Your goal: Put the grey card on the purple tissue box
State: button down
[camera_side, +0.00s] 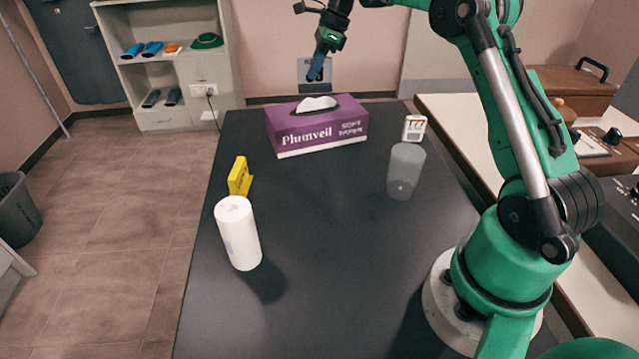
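The purple tissue box (322,130) stands at the far end of the dark table, with a white tissue sticking out of its top. The flat grey card (315,88) is upright in the air above the box, apart from it. My gripper (318,68) points down over the box, with a blue finger across the front of the card. It appears shut on the card's upper part; the far finger is hidden.
A white cylinder (238,233) and a yellow stand (239,177) are on the table's left side. A translucent cup (405,171) and a small white box (414,128) are right of the tissue box. The middle of the table (320,220) is clear.

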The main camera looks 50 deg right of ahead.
aim_at(316, 83)
jog(key=shift+f, duration=2.15)
jog(key=c, duration=1)
grip_release()
jog(key=shift+f, duration=0.15)
